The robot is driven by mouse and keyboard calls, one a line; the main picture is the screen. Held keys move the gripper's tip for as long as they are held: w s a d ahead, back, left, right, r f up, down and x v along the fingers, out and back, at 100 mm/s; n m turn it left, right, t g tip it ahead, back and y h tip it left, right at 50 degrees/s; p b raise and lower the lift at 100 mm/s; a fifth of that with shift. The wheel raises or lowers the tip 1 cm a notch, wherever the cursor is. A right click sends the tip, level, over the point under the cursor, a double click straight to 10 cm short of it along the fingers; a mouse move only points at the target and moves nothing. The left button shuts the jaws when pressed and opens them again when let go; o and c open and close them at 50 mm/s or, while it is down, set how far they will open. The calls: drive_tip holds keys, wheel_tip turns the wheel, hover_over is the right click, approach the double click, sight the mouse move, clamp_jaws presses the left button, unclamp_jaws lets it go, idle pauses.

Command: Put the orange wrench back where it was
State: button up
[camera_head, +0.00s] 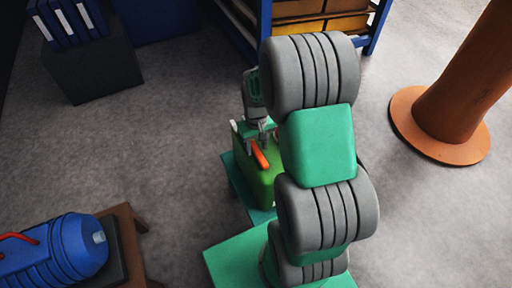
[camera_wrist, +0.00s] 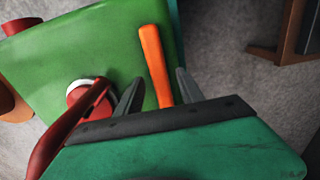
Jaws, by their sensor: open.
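The orange wrench (camera_head: 260,155) lies on the green top of a box-like stand (camera_head: 264,185). In the wrist view its orange handle (camera_wrist: 156,62) runs over the green surface (camera_wrist: 100,40) and passes between my gripper's fingers (camera_wrist: 161,78). The fingers are apart, one on each side of the handle, and I see no contact with it. The near end of the wrench is hidden behind the gripper body. In the head view my gripper (camera_head: 260,134) is just above the stand, partly hidden by my arm.
Beside the left finger is a red part with a white ring (camera_wrist: 82,86). A blue ribbed canister (camera_head: 55,250) sits on a brown table (camera_head: 130,222) at lower left. A brown column (camera_head: 455,90) stands right. A blue shelf (camera_head: 376,25) is behind. Grey floor lies open between.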

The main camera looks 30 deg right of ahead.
wheel_tip(320, 180, up, 11)
drive_tip(key=shift+s, duration=0.1)
